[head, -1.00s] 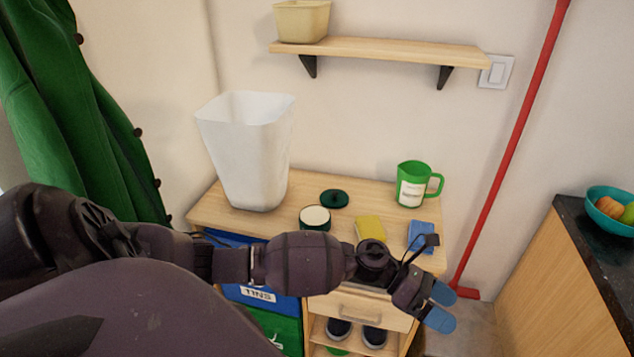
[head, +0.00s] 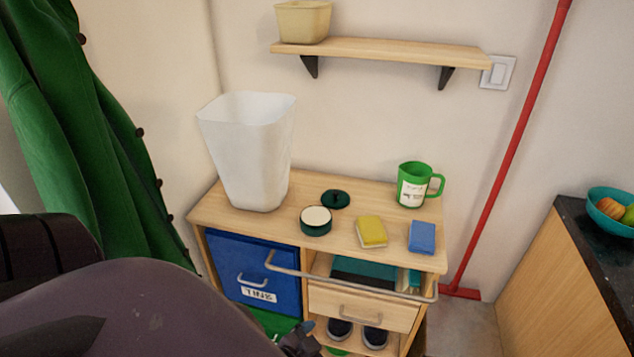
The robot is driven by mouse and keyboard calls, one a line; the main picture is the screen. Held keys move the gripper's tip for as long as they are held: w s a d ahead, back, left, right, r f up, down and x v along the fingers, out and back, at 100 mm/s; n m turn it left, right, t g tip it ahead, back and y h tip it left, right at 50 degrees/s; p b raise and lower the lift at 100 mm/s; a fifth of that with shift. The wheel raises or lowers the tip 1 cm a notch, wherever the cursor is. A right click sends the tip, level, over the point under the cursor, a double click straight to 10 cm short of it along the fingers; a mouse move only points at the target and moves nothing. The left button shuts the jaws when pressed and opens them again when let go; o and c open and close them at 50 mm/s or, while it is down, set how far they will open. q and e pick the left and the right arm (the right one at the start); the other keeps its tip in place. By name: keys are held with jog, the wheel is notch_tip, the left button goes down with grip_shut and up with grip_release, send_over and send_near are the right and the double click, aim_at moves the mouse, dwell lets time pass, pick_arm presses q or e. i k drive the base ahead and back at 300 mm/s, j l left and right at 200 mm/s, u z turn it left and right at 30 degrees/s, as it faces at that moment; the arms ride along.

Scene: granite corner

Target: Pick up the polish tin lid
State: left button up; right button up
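The polish tin lid (head: 335,200) is a dark green disc with a small knob. It lies flat on the wooden cabinet top, behind the polish tin (head: 316,222). The tin is round and dark green, uncovered, with a cream surface. My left gripper (head: 304,332) shows only in part at the bottom edge, in front of the cabinet and well below the lid. My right gripper is not in view.
A white bin (head: 248,150) stands left of the lid, and a green mug (head: 414,186) stands to the right. A yellow sponge (head: 371,231) and a blue sponge (head: 421,237) lie near the front. A metal rail (head: 350,285) runs along the cabinet front. A wall shelf (head: 385,50) hangs above.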

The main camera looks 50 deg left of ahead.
aim_at(335, 198)
jog(key=u, duration=1.45)
